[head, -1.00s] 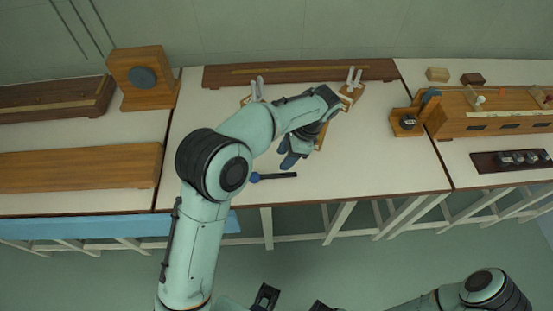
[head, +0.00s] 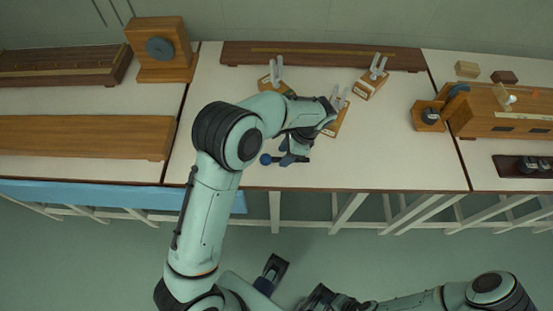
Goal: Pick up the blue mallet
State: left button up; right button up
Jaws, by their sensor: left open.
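The blue mallet lies on the white bench top near its front edge. Its round blue head (head: 265,159) shows at the left, and the end of its dark handle shows at the right. My left gripper (head: 289,157) is open, pointing down over the middle of the handle, and hides part of it. I cannot tell whether the fingers touch the handle.
Wooden blocks with pale upright prongs (head: 372,80) stand behind and right of my left gripper. A long dark wooden rail (head: 320,57) lies at the back. A wooden stand (head: 428,117) is to the right. The bench front (head: 390,181) is clear.

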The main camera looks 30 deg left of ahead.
pick_arm(q)
jog(key=shift+x, duration=1)
jog(key=shift+c, duration=0.4)
grip_shut()
